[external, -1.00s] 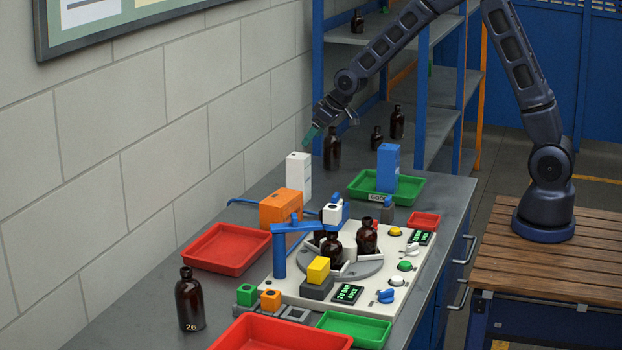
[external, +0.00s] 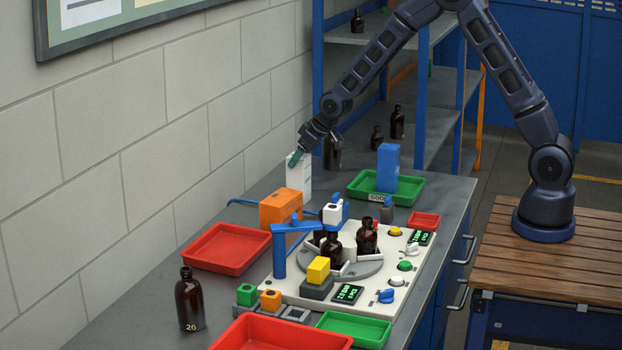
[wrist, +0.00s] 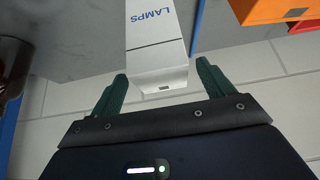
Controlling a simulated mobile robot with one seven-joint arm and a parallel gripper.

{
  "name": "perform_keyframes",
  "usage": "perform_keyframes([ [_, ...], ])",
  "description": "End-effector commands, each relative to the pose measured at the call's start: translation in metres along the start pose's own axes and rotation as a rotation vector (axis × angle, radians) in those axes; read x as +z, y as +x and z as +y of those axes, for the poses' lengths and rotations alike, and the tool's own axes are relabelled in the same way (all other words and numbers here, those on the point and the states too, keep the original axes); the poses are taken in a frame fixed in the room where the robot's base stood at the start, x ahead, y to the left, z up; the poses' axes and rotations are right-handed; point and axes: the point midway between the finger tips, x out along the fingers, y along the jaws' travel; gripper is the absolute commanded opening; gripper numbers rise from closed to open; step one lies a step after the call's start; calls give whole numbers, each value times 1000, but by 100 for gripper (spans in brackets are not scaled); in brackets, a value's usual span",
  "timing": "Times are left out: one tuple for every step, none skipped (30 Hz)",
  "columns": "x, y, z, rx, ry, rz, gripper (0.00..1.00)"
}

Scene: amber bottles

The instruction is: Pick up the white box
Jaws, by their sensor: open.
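The white box (external: 300,178) stands upright on the grey bench near the wall, behind the orange box. In the wrist view the white box (wrist: 156,45) carries the word LAMPS, and its near end lies between my two green fingers. My gripper (external: 295,159) is at the top of the box in the external view. In the wrist view my gripper (wrist: 162,88) is open, with a finger on each side of the box and a small gap visible at each side. The far finger is hidden in the external view.
An orange box (external: 281,207) stands just in front of the white box; it also shows in the wrist view (wrist: 270,10). A dark bottle (external: 333,153) stands close behind to the right. A green tray (external: 412,190) with a blue box (external: 388,167) is to the right.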

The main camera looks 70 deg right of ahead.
Motion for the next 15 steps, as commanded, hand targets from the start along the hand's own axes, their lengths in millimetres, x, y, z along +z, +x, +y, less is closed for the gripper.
perform_keyframes([
  [3,7,-1,0,0,-3,80],
  [4,11,-1,0,0,-3,80],
  [6,16,-2,0,0,-4,80],
  [7,20,-2,0,0,-4,80],
  [7,24,-2,0,0,-3,80],
  [6,29,-2,0,0,-3,80],
  [6,32,-2,0,0,-2,80],
  [6,35,-2,0,1,-2,80],
  [6,38,-2,0,1,-2,80],
  [6,40,-2,0,1,-2,80],
  [6,40,-2,0,0,-1,80],
  [6,41,-2,0,0,-1,80],
  [6,41,-2,0,0,-1,80],
  [6,41,-2,0,0,-1,80],
  [6,41,-2,0,0,-1,80],
])
